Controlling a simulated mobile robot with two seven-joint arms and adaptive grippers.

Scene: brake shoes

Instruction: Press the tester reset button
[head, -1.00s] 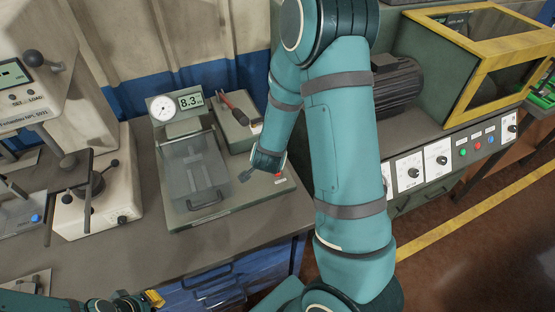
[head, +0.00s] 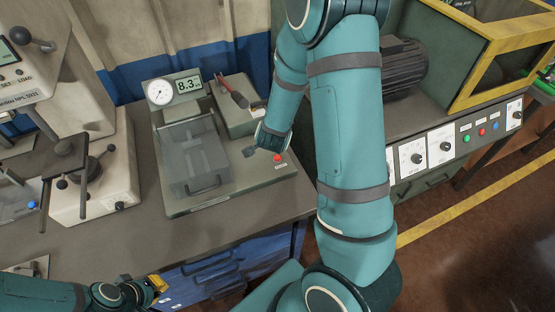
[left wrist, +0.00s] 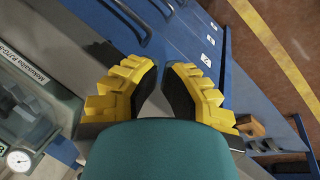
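The tester (head: 228,197) is a grey-green unit on the bench with a clear cover, a dial gauge and a display reading 8.3. Its red reset button (head: 278,157) stands near the right front corner of its base. My left gripper (head: 157,284) is low in front of the bench. Its yellow fingers (left wrist: 163,75) are apart with nothing between them.
A grey box (head: 232,103) with a red-handled tool on it stands behind the button. A white press fixture (head: 110,188) is on the left. A machine with a motor (head: 403,68) and control panel is on the right. Blue drawers (head: 215,270) are below the bench.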

